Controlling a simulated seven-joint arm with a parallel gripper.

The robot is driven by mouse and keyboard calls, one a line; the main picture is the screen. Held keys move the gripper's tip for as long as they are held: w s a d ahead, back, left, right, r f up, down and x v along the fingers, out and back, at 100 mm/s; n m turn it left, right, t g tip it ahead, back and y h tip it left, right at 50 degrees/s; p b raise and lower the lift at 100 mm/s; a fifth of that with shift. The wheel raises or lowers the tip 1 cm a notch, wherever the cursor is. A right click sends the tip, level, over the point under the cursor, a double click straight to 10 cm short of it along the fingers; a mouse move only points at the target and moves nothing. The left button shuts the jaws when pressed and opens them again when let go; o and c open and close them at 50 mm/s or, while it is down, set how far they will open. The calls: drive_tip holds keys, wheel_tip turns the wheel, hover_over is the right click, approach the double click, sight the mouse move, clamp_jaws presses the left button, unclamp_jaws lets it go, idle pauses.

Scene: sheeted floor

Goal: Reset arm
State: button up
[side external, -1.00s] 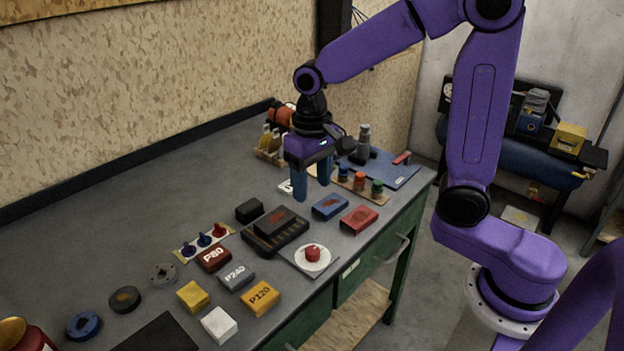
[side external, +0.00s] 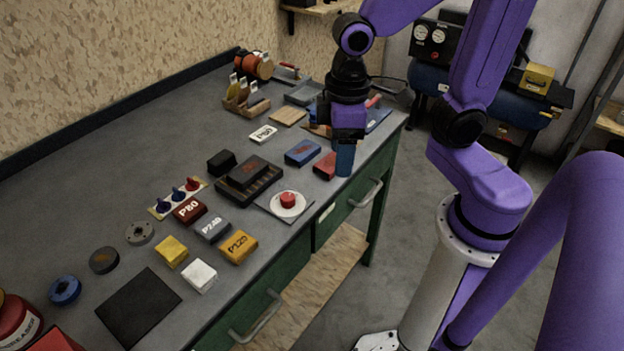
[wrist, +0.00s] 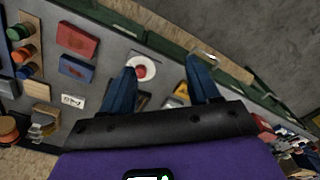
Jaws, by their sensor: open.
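My gripper (side external: 344,172) hangs pointing down at the right side of the workbench, near its front edge, in the side external view. Its blue fingers overlap in that view, and it stands just right of a red block (side external: 324,166). In the wrist view my gripper (wrist: 162,66) shows two blue fingers spread apart with nothing between them. A white disc with a red knob (wrist: 141,68) shows beyond and between the fingertips there. The gripper's exact height above the bench is hard to tell.
A blue block (side external: 303,153), a dark tray (side external: 262,192) with a block, and the red-knobbed disc (side external: 287,204) lie left of the gripper. Sanding blocks, such as a yellow one (side external: 238,247), lie nearer. Green drawers with handles (side external: 367,194) front the bench (side external: 60,230).

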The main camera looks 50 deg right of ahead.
drive_tip(key=s+d+n, duration=0.3)
drive_tip(key=s+n, duration=0.1)
drive_tip(key=s, duration=0.5)
drive_tip(key=shift+s+f+n, duration=0.15)
drive_tip(key=shift+f+n, duration=0.2)
drive_tip(key=shift+n, duration=0.05)
